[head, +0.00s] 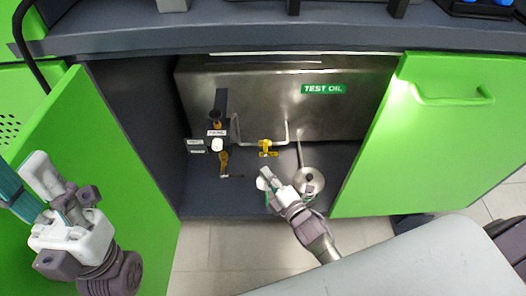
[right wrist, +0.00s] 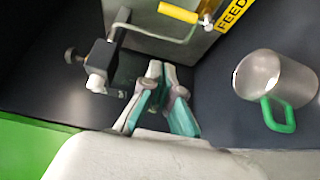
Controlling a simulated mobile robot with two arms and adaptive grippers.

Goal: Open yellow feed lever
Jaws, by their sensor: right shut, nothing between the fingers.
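The yellow feed lever (head: 267,148) sits on a thin pipe in front of the steel test oil tank, inside the open cabinet. In the right wrist view the yellow lever (right wrist: 178,13) is at the top edge, partly cut off, beside a yellow FEED label (right wrist: 232,13). My right gripper (head: 264,179) is inside the cabinet opening, in front of and below the lever in the picture, apart from it. Its fingers (right wrist: 162,70) are together and empty. My left gripper (head: 35,185) is by the open left door, far from the lever; its finger gap is unclear.
A metal can (head: 309,182) with a green handle (right wrist: 279,116) stands close beside my right gripper. A dark fitting with a white knob (head: 217,144) is left of the lever. Green doors (head: 420,140) stand open on both sides; the counter edge (head: 250,40) overhangs above.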

